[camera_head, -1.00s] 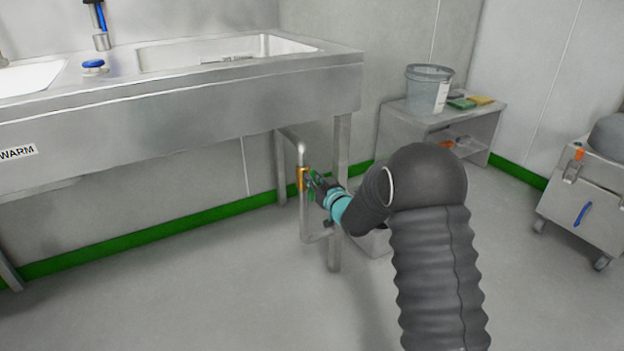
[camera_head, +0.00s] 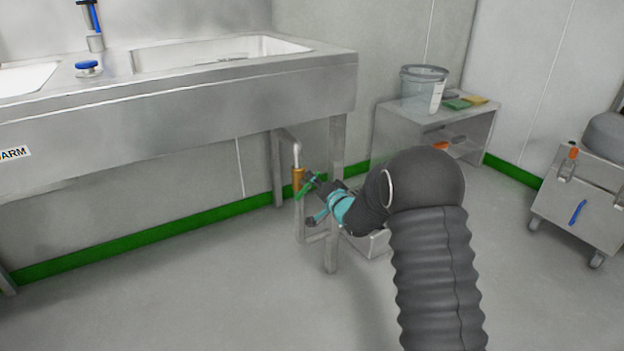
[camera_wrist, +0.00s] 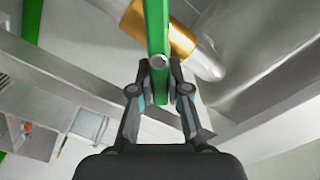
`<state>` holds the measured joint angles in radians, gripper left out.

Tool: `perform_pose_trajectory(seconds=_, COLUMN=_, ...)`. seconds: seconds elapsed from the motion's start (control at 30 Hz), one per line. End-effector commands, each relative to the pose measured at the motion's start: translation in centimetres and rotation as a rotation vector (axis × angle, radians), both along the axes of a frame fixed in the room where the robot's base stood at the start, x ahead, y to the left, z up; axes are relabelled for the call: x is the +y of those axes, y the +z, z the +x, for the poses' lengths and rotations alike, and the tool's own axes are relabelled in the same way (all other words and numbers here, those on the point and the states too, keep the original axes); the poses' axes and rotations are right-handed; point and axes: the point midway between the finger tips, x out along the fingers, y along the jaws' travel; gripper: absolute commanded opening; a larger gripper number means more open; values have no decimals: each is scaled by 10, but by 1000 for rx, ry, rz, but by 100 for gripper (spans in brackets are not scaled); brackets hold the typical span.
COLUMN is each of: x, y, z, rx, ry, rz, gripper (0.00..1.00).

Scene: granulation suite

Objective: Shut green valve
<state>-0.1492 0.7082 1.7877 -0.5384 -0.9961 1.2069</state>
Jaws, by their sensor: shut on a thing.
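The green valve handle (camera_head: 308,186) is a flat green lever on a brass valve body (camera_head: 298,178), set on an upright pipe under the sink. In the head view the lever slants across the pipe. In the wrist view the green lever (camera_wrist: 157,40) runs down from the top edge to between my fingertips, in front of the brass body (camera_wrist: 170,38). My gripper (camera_head: 318,190) reaches it from the right. In the wrist view my gripper (camera_wrist: 159,84) is shut on the lever's end. The fingers hide part of the handle in the head view.
The steel sink (camera_head: 180,110) overhangs the valve, and its leg (camera_head: 334,200) stands close beside my gripper. A low shelf (camera_head: 400,115) with a clear bucket (camera_head: 422,88) stands behind. A grey wheeled cart (camera_head: 585,195) is at the right. The floor in front is clear.

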Motion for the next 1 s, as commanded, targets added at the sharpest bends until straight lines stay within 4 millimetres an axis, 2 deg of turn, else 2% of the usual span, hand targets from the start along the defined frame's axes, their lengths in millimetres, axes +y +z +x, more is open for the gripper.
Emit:
perform_pose_trajectory(seconds=0.5, x=-5, y=-11, z=3, rx=258, ry=-1, rz=383, gripper=0)
perform_pose_trajectory(seconds=1.0, x=-5, y=-17, z=4, rx=378, ry=-1, rz=563, gripper=0)
